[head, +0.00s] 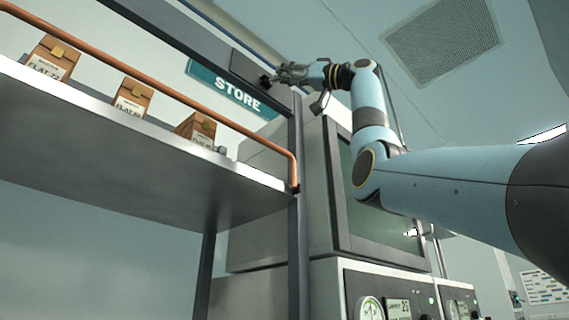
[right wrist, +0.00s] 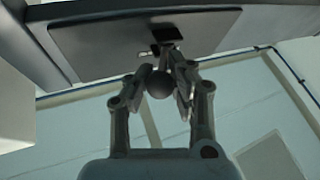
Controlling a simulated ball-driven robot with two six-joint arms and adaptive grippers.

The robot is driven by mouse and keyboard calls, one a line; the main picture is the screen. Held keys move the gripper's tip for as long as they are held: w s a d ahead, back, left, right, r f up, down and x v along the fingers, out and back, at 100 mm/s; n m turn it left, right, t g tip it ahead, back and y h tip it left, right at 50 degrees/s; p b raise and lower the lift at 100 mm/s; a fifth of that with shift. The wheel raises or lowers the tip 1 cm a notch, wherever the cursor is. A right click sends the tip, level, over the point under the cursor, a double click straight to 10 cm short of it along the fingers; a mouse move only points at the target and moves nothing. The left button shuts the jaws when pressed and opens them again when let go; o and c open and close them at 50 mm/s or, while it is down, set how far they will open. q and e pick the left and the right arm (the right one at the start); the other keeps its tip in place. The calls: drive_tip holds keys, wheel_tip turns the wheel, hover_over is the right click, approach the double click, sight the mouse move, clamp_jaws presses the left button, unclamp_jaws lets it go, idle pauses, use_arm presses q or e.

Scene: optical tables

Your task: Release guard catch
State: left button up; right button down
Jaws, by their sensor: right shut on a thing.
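The guard catch shows in the right wrist view as a dark round knob (right wrist: 159,84) below a small black fitting on the underside of a dark plate (right wrist: 150,32). My right gripper (right wrist: 160,75) is shut on the knob, with one finger on each side. In the head view my right gripper (head: 274,79) reaches up to the dark plate (head: 250,68) on the frame's top beam, beside the STORE sign; the knob is too small to make out there. The copper-coloured guard rail (head: 215,116) runs along the shelf front and bends down at the post. My left gripper is not in view.
Several brown boxes with FLAT labels, such as this one (head: 133,97), stand on the shelf (head: 150,137) behind the rail. A ceiling grille (head: 440,43) is at the upper right.

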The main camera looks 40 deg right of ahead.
drive_tip(key=shift+d, duration=0.1)
drive_tip(key=c, duration=1.6)
unclamp_jaws()
drive_tip(key=o, duration=0.5)
drive_tip(key=shift+d, duration=0.2)
drive_tip(key=shift+c, duration=0.2)
drive_tip(key=shift+o, duration=0.4)
drive_tip(key=shift+a, duration=0.1)
drive_tip(key=shift+s, duration=0.1)
drive_tip(key=v, duration=1.2)
drive_tip(key=shift+a, duration=0.1)
